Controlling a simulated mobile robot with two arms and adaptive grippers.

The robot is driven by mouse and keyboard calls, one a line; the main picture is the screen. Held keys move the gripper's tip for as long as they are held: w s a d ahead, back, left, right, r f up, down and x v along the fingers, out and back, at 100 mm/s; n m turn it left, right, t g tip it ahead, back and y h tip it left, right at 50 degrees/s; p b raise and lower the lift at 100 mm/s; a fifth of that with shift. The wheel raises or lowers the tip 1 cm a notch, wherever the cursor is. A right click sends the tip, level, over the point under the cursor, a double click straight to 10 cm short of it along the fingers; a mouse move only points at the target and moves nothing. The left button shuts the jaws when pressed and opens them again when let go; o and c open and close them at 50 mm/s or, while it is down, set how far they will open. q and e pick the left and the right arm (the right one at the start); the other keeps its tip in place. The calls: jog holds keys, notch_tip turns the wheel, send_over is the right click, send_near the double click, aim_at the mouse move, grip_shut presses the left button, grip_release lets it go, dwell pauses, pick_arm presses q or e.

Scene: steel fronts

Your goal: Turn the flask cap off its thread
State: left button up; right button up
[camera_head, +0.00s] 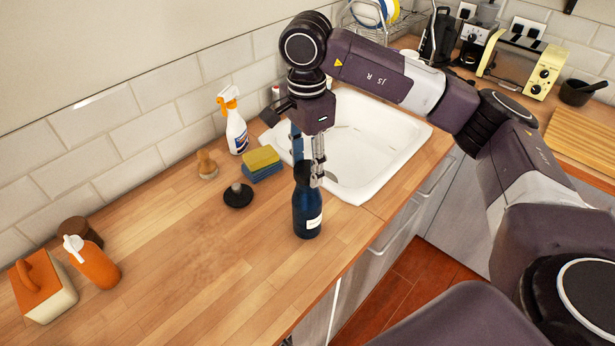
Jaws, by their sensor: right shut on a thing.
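The dark blue flask (307,217) stands upright on the wooden worktop near its front edge, with a pale label low on its side. My right gripper (315,178) comes down from above and is shut at the top of the flask, on its cap. The fingers mostly hide the cap, so I cannot tell how far it is turned on the thread. My left gripper is not in view.
Behind the flask are a white sink (375,150), stacked sponges (262,165), a spray bottle (236,130), a black plunger-like item (238,195) and a brush (207,165). An orange bottle (95,265) stands at left.

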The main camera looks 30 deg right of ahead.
aim_at(307, 168)
jog(key=shift+r+p, duration=0.95)
jog(key=shift+r, duration=1.1)
